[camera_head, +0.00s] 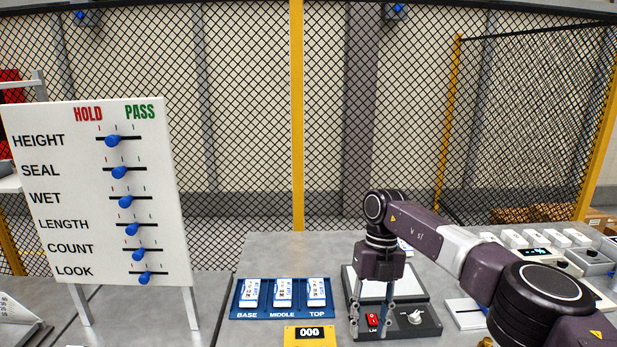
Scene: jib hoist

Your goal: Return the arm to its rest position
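My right arm comes in from the right, and its purple-grey gripper (372,312) points down in front of a dark device with a pale top plate (410,283). The device's front has a red switch (373,320) and a grey knob (414,317), close to the fingertips. I cannot tell whether the fingers touch the device. My gripper's palm hides part of the plate. My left gripper is not in view.
A blue tray (283,314) marked BASE, MIDDLE, TOP holds three white packs. A yellow counter (310,335) reads 000. A white slider board (80,190) stands at left. White items and a small display (536,252) sit at right, partly behind my arm. Mesh fencing closes the back.

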